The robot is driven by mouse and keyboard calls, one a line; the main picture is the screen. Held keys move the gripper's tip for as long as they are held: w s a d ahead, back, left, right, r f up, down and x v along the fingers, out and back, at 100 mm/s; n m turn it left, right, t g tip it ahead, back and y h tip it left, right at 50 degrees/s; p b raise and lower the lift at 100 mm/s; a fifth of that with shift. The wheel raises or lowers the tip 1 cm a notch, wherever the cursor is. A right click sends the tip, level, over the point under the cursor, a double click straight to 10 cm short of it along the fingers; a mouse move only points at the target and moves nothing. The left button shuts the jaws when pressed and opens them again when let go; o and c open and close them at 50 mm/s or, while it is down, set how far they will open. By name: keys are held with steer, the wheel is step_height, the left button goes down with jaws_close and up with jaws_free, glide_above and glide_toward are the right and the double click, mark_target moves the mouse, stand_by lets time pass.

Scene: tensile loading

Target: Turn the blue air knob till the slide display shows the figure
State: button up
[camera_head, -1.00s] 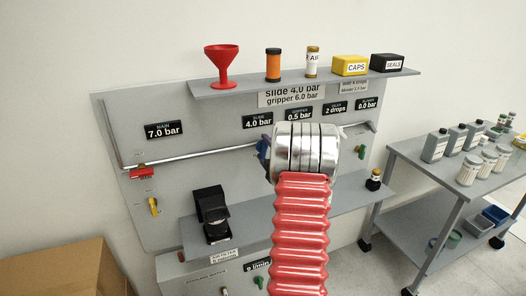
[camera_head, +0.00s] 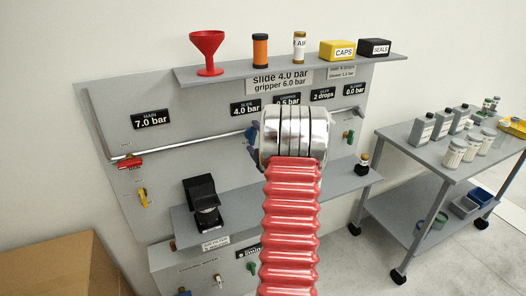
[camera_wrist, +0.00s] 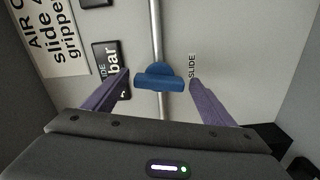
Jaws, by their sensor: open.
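The blue air knob (camera_wrist: 158,76) sits on the silver pipe, beside the SLIDE label (camera_wrist: 193,66). My gripper (camera_wrist: 160,79) is open, with one purple finger on each side of the knob; small gaps show between fingers and knob. The slide display (camera_head: 245,107) reads 4.0 bar. The sign (camera_head: 280,81) above reads slide 4.0 bar, gripper 6.0 bar.
The main display (camera_head: 151,119) reads 7.0 bar; the gripper display (camera_head: 287,99) is partly hidden and reads 0.5 bar. A red valve (camera_head: 126,162) is at the pipe's left. A shelf (camera_head: 222,80) juts out above, another (camera_head: 290,205) below. A bottle table (camera_head: 400,150) stands right.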

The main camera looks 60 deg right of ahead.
steer(key=v, duration=1.2)
steer(key=shift+a+f, duration=0.1)
steer(key=shift+f, duration=0.05)
steer(key=shift+c, duration=0.3)
